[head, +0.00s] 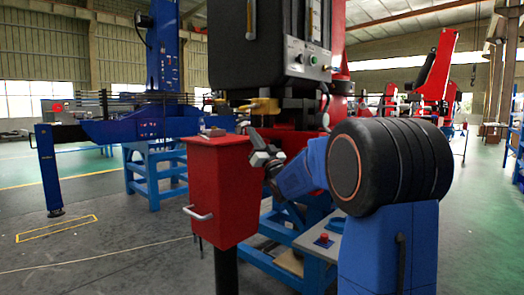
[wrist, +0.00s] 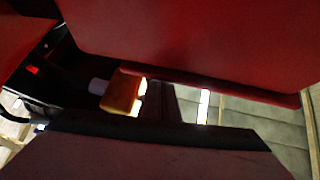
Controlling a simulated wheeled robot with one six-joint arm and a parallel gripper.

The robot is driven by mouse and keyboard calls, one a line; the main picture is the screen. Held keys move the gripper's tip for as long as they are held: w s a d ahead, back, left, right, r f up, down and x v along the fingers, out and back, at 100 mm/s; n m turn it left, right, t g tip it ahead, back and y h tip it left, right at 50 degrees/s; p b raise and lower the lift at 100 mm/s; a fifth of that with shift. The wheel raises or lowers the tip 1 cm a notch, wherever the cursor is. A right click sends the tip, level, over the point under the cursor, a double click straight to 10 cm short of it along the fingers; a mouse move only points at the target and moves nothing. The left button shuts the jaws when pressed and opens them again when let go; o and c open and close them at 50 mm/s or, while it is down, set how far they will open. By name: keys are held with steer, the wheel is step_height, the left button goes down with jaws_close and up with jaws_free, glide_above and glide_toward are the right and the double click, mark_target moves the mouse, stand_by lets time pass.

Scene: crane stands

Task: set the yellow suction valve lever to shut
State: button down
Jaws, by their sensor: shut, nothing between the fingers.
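A brass-yellow part (head: 262,106), which looks like the suction valve lever, sticks out to the left below the black tank (head: 265,50). My gripper (head: 257,137) is just below it, beside the red box, with its fingers shut and empty. A gap seems to show between the gripper and the yellow part, but I cannot tell their distance in depth. In the wrist view a yellow-orange block (wrist: 122,92) on a pale stub sits left of centre, between red surfaces. The lever's exact angle cannot be read, and the fingertips are not clear in the wrist view.
A red box (head: 219,195) with a pale handle stands on a post left of my gripper. A control panel (head: 307,60) is on the tank. A blue bench (head: 155,165) stands behind, and the floor (head: 80,260) at left is mostly clear.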

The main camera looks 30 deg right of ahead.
mark_target(248, 107)
steer(key=a+v, duration=0.1)
steer(key=v, duration=0.7)
steer(key=w+d+r+m+g+y, duration=0.1)
steer(key=d+r+m+g+y, duration=0.2)
steer(key=m, duration=1.4)
steer(key=r+m+g, duration=0.4)
steer(key=m, duration=1.3)
steer(key=x, duration=0.9)
steer(key=shift+w+a, duration=0.1)
steer(key=shift+w, duration=0.2)
steer(key=r, duration=0.1)
steer(key=w+r, duration=0.1)
steer(key=r, duration=0.1)
steer(key=shift+w+d+r, duration=0.1)
steer(key=shift+d+r, duration=0.15)
steer(key=shift+r, duration=0.25)
